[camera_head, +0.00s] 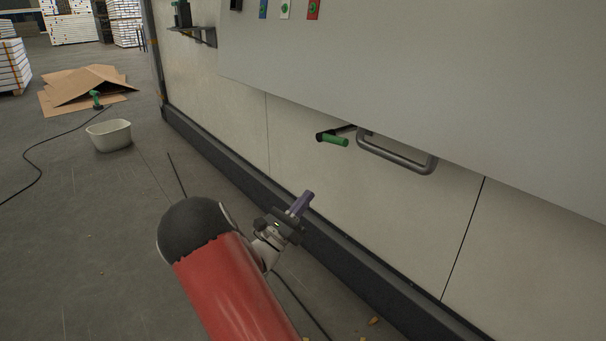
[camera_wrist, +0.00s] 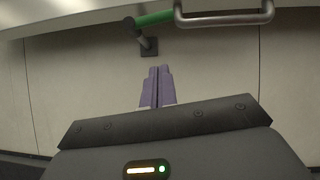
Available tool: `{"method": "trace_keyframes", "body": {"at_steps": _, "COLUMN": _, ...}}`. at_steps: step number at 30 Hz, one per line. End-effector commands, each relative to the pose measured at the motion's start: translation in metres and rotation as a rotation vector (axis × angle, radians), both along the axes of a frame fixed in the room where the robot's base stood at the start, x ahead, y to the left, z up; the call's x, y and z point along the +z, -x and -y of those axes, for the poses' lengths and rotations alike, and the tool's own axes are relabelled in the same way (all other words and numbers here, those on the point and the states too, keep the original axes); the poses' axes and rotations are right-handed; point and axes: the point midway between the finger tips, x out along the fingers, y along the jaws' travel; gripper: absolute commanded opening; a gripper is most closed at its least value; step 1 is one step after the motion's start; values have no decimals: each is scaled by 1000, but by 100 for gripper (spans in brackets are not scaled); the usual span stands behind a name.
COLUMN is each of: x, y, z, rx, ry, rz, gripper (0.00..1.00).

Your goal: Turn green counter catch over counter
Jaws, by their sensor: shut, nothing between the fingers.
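The green catch (camera_head: 333,140) is a short green handle on a dark pivot, set on the pale wall just under the lower edge of the large grey panel. In the wrist view the green handle (camera_wrist: 155,19) is at the top, pointing right from its dark pivot. My gripper (camera_head: 305,200) has purple fingers and is below and left of the catch, apart from it. In the wrist view the fingers (camera_wrist: 158,72) are together, with nothing between them, pointing up toward the wall under the catch.
A grey metal bar handle (camera_head: 398,155) is just right of the catch and also shows in the wrist view (camera_wrist: 225,18). The grey panel (camera_head: 420,80) juts out above. A dark kerb (camera_head: 260,185) runs along the wall's foot. A white tub (camera_head: 109,135) stands on the floor at left.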

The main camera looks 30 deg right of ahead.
Motion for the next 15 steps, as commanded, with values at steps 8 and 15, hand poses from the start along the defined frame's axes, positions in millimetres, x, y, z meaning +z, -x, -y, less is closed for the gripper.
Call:
{"method": "trace_keyframes", "body": {"at_steps": 8, "x": 25, "y": -5, "z": 38, "rx": -2, "ry": -2, "rz": 6, "gripper": 0}}
{"method": "trace_keyframes", "body": {"at_steps": 15, "x": 54, "y": -12, "z": 80, "rx": -2, "ry": -2, "rz": 7, "gripper": 0}}
